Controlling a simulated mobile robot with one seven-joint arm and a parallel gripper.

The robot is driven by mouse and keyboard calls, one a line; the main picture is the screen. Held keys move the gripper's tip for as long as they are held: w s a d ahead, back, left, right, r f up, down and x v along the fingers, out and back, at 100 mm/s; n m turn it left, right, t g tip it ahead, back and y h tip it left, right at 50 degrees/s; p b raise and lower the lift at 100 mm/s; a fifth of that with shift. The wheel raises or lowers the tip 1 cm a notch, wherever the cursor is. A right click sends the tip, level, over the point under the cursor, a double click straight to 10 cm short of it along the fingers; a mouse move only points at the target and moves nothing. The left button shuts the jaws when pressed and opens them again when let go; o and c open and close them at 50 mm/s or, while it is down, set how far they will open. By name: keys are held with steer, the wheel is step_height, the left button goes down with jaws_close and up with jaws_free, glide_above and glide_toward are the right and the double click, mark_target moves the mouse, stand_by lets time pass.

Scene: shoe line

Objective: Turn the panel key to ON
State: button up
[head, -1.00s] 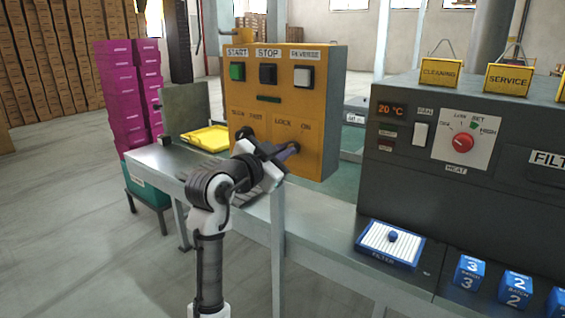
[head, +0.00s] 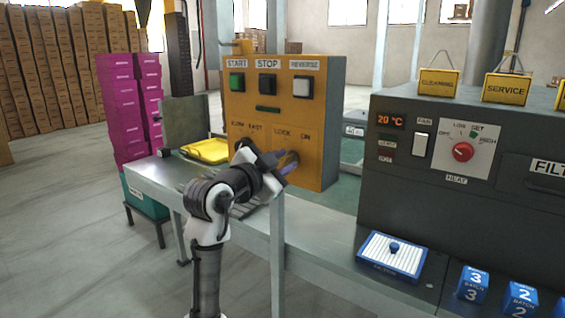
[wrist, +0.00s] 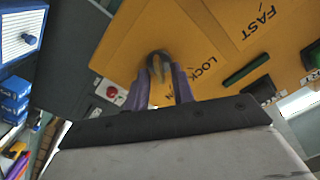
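The yellow control panel (head: 285,110) stands on the grey bench, with START, STOP and REVERSE buttons on top and a LOCK/ON key switch at its lower right. In the wrist view the grey panel key (wrist: 158,62) sits between the purple fingertips of my gripper (wrist: 160,74), which appear to touch it on both sides. The LOCK label is just right of the key, and the ON label is partly hidden by a finger. My gripper (head: 290,168) also shows in the head view at the panel's lower right. The key's pointing direction is not clear.
A SLOW/FAST control sits left of the key, partly behind my arm. A yellow tray (head: 207,151) lies left of the panel. Right stand a dark heater unit (head: 440,190) with a red knob (head: 463,152), a blue filter (head: 393,255) and blue batch blocks (head: 472,284).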

steer(key=b+v, duration=0.1)
steer(key=v, duration=1.3)
steer(key=shift+b, duration=0.35)
